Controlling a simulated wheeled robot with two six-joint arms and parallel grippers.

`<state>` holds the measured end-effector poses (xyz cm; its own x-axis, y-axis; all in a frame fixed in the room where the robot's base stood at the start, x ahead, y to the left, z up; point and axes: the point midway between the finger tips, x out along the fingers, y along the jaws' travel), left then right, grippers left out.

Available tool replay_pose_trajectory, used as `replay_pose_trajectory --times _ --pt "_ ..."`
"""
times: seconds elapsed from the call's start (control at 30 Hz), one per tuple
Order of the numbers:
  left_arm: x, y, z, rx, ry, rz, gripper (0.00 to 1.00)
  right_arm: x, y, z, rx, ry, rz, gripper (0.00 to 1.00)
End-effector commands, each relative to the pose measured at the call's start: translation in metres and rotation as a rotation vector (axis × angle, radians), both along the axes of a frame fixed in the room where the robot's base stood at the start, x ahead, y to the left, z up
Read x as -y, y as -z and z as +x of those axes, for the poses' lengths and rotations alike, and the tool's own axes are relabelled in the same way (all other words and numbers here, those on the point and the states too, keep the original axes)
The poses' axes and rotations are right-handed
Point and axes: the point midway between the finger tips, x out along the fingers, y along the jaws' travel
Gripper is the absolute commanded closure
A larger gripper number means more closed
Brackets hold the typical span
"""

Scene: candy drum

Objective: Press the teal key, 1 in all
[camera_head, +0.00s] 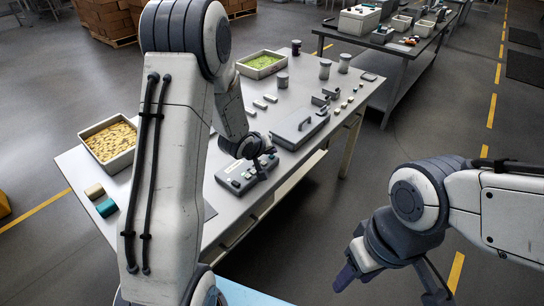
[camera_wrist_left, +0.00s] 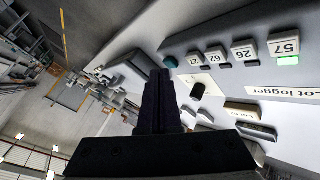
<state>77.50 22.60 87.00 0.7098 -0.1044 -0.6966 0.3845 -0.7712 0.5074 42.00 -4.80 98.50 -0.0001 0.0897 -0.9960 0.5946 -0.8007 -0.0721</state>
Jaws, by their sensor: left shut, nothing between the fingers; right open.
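The teal key (camera_wrist_left: 171,62) is a small round knob at the edge of the grey control box, close to my fingertips in the left wrist view. I cannot tell whether they touch it. The control box (camera_head: 228,185) lies on the table in the head view, partly hidden by my left arm and gripper. My left gripper (camera_head: 264,174) is shut and empty, low over the right end of the box; its dark fingers also show in the left wrist view (camera_wrist_left: 160,75). My right gripper (camera_head: 391,284) is open and empty, off the table at the lower right.
The box bears number cards (camera_wrist_left: 243,50), a green lamp (camera_wrist_left: 288,61) and a dark knob (camera_wrist_left: 198,90). A grey lidded case (camera_head: 290,132), a tray of yellow pieces (camera_head: 84,133), a green-filled tray (camera_head: 242,72) and a teal block (camera_head: 106,208) stand on the table.

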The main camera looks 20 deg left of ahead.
Motion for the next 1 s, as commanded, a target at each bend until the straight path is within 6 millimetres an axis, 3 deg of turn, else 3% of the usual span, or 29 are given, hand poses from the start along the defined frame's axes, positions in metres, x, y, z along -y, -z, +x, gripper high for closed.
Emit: replay_pose_trajectory --times 1.0 --pt "0.0 0.0082 -0.0002 -0.001 0.001 0.0 1.0 0.0 0.0045 -0.0001 0.0 0.0 0.0 0.5"
